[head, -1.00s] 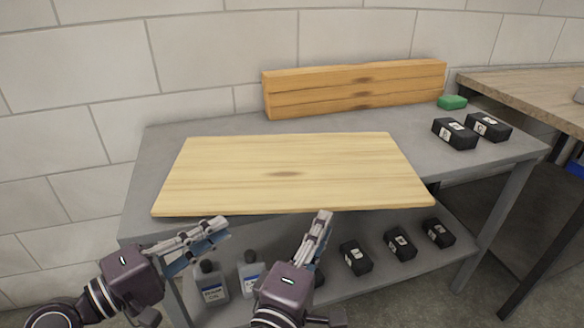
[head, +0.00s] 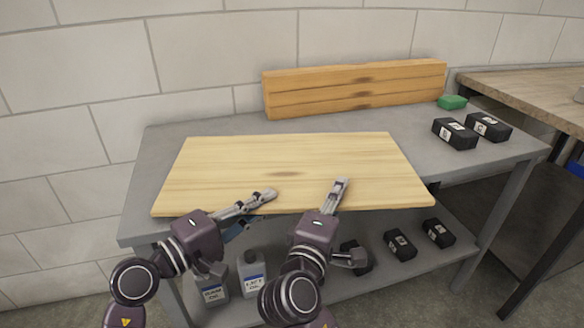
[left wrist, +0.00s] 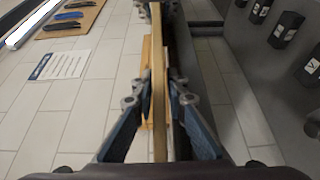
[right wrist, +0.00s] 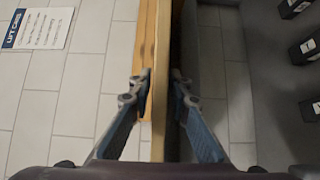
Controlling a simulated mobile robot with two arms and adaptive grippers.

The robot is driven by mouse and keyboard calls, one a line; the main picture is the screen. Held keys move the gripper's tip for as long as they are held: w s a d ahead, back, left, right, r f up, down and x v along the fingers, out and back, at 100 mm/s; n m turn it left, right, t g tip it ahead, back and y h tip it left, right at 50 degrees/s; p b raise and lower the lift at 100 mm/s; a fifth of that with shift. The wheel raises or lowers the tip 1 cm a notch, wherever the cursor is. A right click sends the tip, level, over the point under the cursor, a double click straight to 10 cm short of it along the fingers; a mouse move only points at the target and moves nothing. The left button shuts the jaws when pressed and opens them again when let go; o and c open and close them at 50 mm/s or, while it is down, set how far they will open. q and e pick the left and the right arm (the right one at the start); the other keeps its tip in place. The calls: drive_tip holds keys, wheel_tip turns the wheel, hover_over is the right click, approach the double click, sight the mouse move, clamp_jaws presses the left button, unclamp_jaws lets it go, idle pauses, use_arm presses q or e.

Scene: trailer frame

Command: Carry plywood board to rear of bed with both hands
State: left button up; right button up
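The plywood board (head: 285,160) is a pale rectangular sheet lying flat on the grey workbench, its front edge reaching the bench's front. My left gripper (head: 258,200) is at the front edge, left of its middle, with one finger above the board and the other below. In the left wrist view the board's edge (left wrist: 158,120) runs between the parted fingers. My right gripper (head: 336,195) straddles the same edge farther right. In the right wrist view the edge (right wrist: 160,138) also lies between spread fingers. The lower fingers are mostly hidden in the head view. No bed is recognisable.
Stacked wooden planks (head: 355,90) stand at the bench's back. Black boxes (head: 455,134) and a green item (head: 452,102) sit at the right. The lower shelf (head: 385,277) holds bottles (head: 252,273) and several black boxes. A wooden-topped table (head: 530,92) adjoins the right.

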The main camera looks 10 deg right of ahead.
drive_tip(key=shift+w+d, duration=0.2)
drive_tip(key=shift+w, duration=0.05)
drive_tip(key=shift+c, duration=0.4)
clamp_jaws()
drive_tip(key=shift+r, duration=0.2)
